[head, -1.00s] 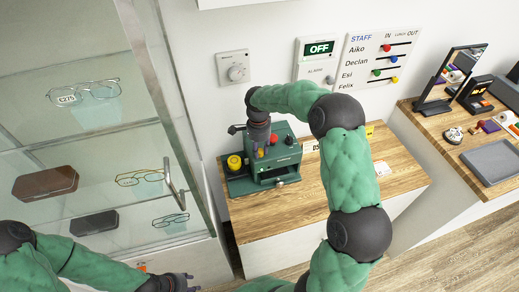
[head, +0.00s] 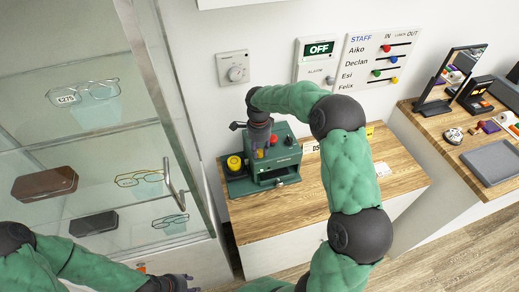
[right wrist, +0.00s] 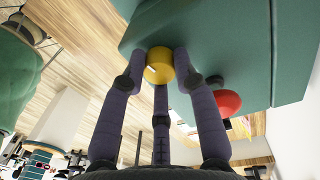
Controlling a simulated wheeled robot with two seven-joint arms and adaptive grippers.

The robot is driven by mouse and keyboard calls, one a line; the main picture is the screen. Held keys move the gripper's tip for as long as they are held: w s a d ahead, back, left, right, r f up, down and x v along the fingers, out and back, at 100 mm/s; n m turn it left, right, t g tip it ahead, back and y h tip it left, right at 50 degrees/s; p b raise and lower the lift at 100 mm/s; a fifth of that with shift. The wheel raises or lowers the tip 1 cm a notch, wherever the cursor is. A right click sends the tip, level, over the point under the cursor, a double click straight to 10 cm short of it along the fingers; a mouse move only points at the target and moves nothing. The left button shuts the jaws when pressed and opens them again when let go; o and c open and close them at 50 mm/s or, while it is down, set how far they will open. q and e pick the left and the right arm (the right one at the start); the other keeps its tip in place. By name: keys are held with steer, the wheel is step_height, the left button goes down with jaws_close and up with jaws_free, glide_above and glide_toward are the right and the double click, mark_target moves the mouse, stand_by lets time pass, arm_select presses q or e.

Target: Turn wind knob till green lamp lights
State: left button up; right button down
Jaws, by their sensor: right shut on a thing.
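A dark green bench machine (head: 285,157) stands on the wooden counter top. A red knob (head: 274,140) shows on it, beside my right gripper (head: 259,146). In the right wrist view, my right gripper (right wrist: 160,72) is shut on a round yellow knob (right wrist: 158,60) with a pale mark. The red knob (right wrist: 228,102) is to its right, apart from the fingers. In the head view, the gripper mostly hides the held knob. I cannot make out a lit green lamp. My left gripper (head: 183,283) is low at the bottom edge, its fingers unclear.
A glass cabinet (head: 110,150) with spectacles and cases is on the left. The wall holds a dial (head: 236,73), an alarm panel reading OFF (head: 319,48) and a staff board (head: 380,60).

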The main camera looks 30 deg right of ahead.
mark_target(259, 150)
steer(key=c, duration=0.9)
jaws_free()
steer(key=shift+c, duration=0.2)
step_height(259, 150, up, 12)
steer(key=shift+w, duration=0.3)
steer(key=shift+r, duration=0.1)
